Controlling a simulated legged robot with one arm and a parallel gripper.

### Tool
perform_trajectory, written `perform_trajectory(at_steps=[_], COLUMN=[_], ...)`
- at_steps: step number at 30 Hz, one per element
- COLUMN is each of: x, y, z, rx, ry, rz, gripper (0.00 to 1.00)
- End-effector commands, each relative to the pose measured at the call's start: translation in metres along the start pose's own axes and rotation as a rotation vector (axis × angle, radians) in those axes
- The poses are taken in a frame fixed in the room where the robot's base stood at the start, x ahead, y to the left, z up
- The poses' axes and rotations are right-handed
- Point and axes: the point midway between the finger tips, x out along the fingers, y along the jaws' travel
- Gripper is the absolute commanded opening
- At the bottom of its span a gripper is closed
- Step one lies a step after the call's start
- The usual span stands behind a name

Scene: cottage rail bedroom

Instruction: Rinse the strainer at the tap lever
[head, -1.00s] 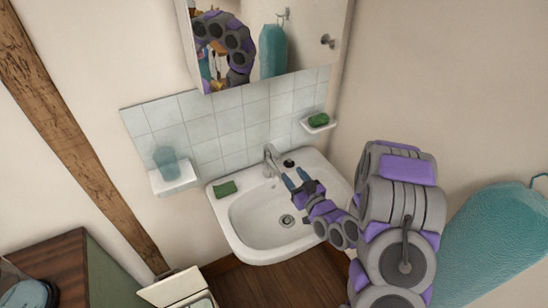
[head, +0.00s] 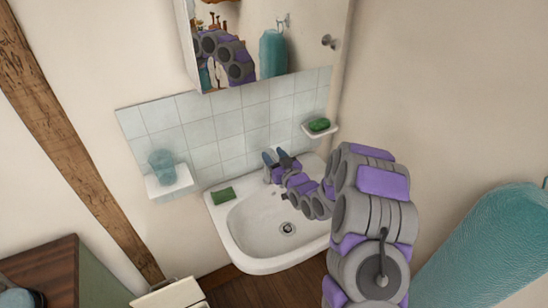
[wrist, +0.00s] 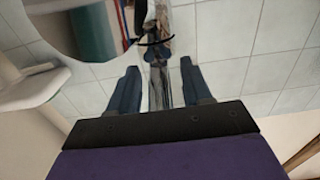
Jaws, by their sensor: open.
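The white sink (head: 236,232) has a metal tap (head: 267,175) at its back edge, partly covered by my gripper. My gripper (head: 276,156) is over the back of the sink at the tap, with its two blue fingers apart and nothing seen held. In the wrist view the fingers (wrist: 159,75) stand either side of a shiny metal upright (wrist: 158,88), seemingly the tap; contact cannot be told. A round drain fitting (head: 287,228) lies in the basin floor; I cannot tell whether it is the strainer. A dark round piece seen earlier at the back rim is hidden now.
A green cloth or sponge (head: 222,195) lies on the sink's left rim. A ledge with a glass (head: 162,163) is on the left, and a soap dish with green soap (head: 319,125) on the right. A mirror cabinet (head: 306,44) hangs above. The basin is clear.

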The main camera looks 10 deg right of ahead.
Motion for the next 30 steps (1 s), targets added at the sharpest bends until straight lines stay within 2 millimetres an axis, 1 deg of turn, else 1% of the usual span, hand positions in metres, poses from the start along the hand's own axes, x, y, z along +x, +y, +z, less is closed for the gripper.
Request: perform_trajectory(at_steps=[8,23,30], x=[0.0011,0.0018,0.0026], y=[0.0004,0.001,0.0014], z=[-0.0002,0.0007,0.002], rx=[0.0,0.0,0.001], ry=[0.0,-0.001,-0.003], rz=[0.001,0.001,0.002], gripper=[0.49,0.01,0.0])
